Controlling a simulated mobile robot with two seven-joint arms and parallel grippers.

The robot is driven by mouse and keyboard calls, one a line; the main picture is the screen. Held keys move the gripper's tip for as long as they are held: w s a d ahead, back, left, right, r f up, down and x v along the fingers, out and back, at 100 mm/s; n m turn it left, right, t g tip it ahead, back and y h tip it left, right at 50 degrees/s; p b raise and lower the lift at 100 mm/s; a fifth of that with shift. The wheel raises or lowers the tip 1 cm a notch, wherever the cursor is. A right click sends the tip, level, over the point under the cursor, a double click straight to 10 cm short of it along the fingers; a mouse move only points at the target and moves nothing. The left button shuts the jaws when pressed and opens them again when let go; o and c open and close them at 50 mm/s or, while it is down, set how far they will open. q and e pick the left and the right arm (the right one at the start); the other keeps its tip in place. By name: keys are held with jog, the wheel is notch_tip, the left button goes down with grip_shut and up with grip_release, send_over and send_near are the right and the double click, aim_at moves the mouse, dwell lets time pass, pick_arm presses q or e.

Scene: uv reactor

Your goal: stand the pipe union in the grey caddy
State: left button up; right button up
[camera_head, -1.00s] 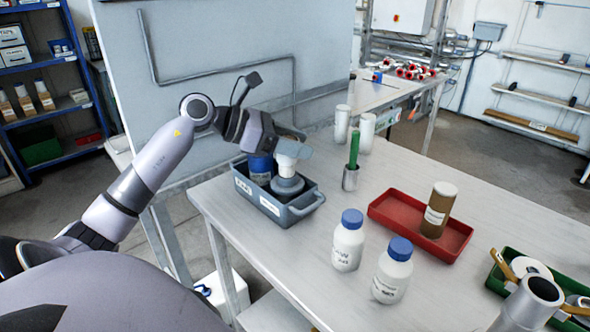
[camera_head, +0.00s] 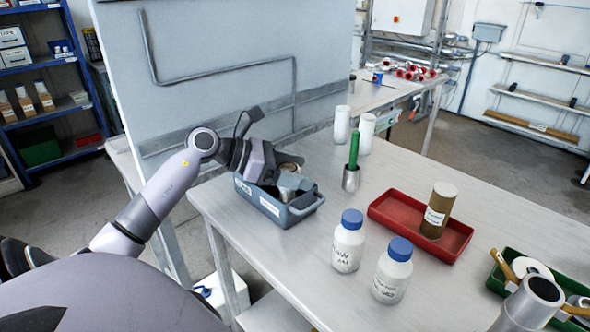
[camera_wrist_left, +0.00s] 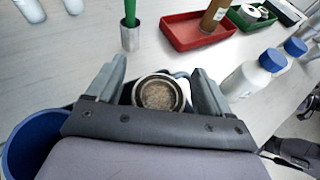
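The pipe union (camera_wrist_left: 160,93) shows in the left wrist view as a round end with a grey ring, a brownish inside and some white at its edge. It is between my left gripper's fingers, with gaps at the sides. My left gripper (camera_head: 291,186) is open and low over the grey caddy (camera_head: 268,205), which stands at the table's left edge. The fingers also show in the left wrist view (camera_wrist_left: 158,80). The gripper covers most of the caddy's inside, so how the union rests is hidden.
A blue container (camera_wrist_left: 35,145) is beside the gripper. A metal cup with a green stick (camera_head: 351,178) stands behind the caddy. Two blue-capped bottles (camera_head: 348,246) stand in front to the right. A red tray (camera_head: 388,215) holds a brown bottle (camera_head: 438,212).

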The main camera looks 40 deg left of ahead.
jog(key=shift+w+r, duration=0.15)
jog(key=shift+r, duration=0.1)
pick_arm(q)
jog(key=shift+r, duration=0.15)
jog(key=b+v, duration=0.1)
jog(key=v, duration=1.1)
pick_arm(e)
jog(key=shift+a+f, duration=0.25)
jog(key=shift+f, duration=0.3)
